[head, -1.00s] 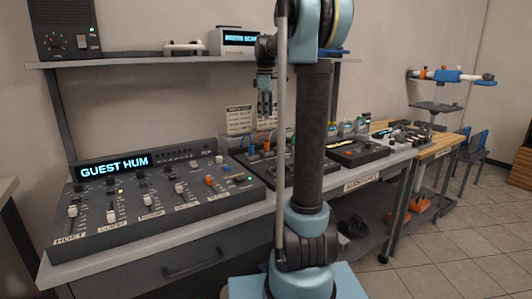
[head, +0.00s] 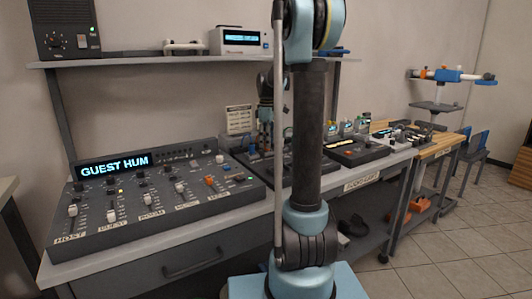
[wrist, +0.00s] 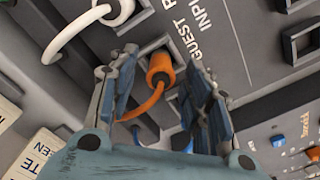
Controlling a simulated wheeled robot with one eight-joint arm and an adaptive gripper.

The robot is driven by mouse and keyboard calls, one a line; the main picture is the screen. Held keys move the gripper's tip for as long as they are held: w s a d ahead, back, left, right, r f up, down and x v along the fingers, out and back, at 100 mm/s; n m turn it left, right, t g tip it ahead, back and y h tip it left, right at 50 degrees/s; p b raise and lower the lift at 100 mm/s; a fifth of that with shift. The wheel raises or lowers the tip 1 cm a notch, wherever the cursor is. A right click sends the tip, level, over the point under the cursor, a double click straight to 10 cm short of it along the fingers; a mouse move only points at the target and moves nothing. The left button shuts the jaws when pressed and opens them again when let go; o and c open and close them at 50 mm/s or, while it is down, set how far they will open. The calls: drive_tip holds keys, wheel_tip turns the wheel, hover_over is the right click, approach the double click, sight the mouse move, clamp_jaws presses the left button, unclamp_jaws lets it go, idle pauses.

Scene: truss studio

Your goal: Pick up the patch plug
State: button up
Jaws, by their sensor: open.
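The patch plug is probably the orange plug (wrist: 160,66) in the wrist view. It sits in a square socket beside the printed words "GUEST" and "INPU", and its orange cable (wrist: 150,102) curves down and left. My gripper (wrist: 163,78) is open, with one finger on each side of the orange plug. I cannot tell whether either finger touches it. In the head view my gripper (head: 265,140) is low over the patch panel (head: 285,170), partly behind my arm, and the plug cannot be made out there.
A white plug with a white cable (wrist: 85,22) sits close by at upper left in the wrist view. The mixing desk (head: 150,200) stands left of the panel, and a shelf (head: 150,60) runs above.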

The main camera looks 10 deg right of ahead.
drive_tip(key=shift+f, duration=0.95)
clamp_jaws()
drive_tip(key=shift+r, duration=0.1)
